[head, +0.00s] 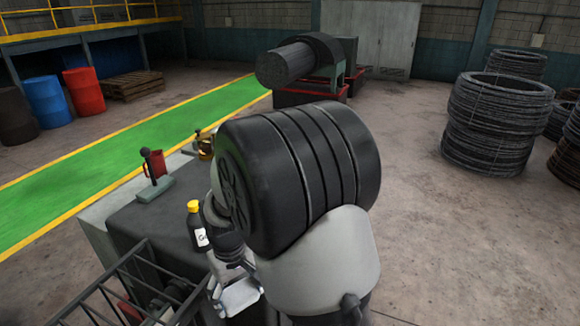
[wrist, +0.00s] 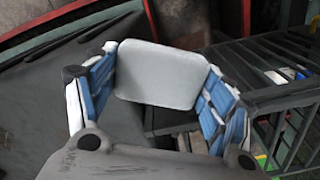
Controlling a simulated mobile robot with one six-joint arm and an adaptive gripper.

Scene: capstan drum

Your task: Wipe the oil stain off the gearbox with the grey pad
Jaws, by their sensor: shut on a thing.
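The pale grey pad (wrist: 157,75), a flat rounded rectangle, is held between the two blue-and-white fingers of my gripper (wrist: 155,90) in the wrist view. In the head view my gripper (head: 232,290) is low in the middle, beside a dark grey box-like top (head: 130,225), which may be the gearbox. A dark grey surface also fills the left of the wrist view (wrist: 45,120). I cannot make out an oil stain in either view. My arm hides part of the head view.
Open floor lies right.

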